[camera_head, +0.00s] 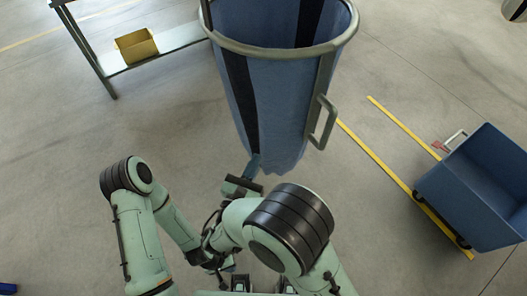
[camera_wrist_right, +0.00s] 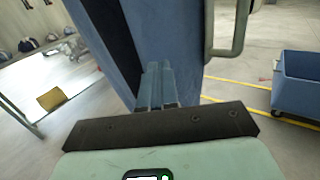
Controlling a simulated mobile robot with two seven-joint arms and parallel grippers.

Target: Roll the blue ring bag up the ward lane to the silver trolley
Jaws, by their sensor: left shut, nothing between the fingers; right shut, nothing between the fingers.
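The blue ring bag (camera_head: 278,90) stands in front of me, a tall blue cloth bag with dark vertical stripes, hanging from a grey ring with a handle (camera_head: 323,122) on its right side. It fills the upper middle of the right wrist view (camera_wrist_right: 180,40). My right gripper (camera_head: 253,166) is shut and empty, its fingertips at the lower front of the bag. In the right wrist view its fingers (camera_wrist_right: 155,85) overlap the cloth; I cannot tell if they touch. My left gripper (camera_head: 228,264) is shut, lower and nearer to me, partly hidden by my arms. I cannot identify a silver trolley.
A blue wheeled tub (camera_head: 482,185) stands at the right by yellow floor lines (camera_head: 385,172). A metal bench (camera_head: 172,45) with a yellow bin (camera_head: 136,46) stands at the upper left. A dark round object (camera_head: 514,9) is at the far right. Floor between bag and tub is clear.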

